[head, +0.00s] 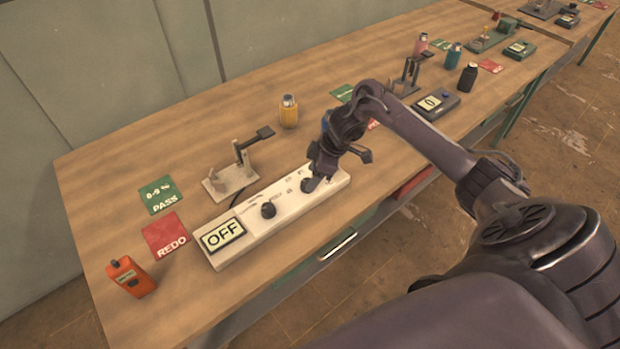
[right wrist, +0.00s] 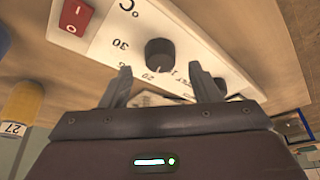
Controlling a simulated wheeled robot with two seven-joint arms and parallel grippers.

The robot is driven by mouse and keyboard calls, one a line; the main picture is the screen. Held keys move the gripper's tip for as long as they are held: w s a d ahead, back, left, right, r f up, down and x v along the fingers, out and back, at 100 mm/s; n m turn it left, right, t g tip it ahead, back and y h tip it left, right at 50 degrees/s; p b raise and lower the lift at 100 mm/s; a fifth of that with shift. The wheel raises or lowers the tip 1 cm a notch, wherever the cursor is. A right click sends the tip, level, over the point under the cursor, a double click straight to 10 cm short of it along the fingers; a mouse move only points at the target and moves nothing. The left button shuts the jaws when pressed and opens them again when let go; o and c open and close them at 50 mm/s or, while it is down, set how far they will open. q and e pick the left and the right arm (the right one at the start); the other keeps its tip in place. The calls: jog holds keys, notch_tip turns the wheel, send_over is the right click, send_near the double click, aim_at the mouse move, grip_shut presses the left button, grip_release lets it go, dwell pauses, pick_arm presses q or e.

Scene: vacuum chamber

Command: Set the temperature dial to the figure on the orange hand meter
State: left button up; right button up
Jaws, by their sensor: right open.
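The white control box (head: 235,250) lies along the table's front edge, with a display reading OFF (head: 223,235). It has two black knobs: a left knob (head: 268,210) and a right knob (head: 308,185). In the right wrist view the temperature dial (right wrist: 160,54) is black, with 20, 30 and °C printed around it. My right gripper (head: 318,178) is over the right end of the box. Its fingers (right wrist: 160,78) are open and empty, pointing towards the dial, apparently not gripping it. The orange hand meter (head: 131,277) stands at the table's left front; its figure is too small to read. My left gripper is not in view.
A red switch (right wrist: 76,16) is beside the dial. Other stations continue towards the right.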

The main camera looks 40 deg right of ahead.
aim_at(321, 189)
jog(key=v, duration=0.5)
jog(key=shift+b, duration=0.3)
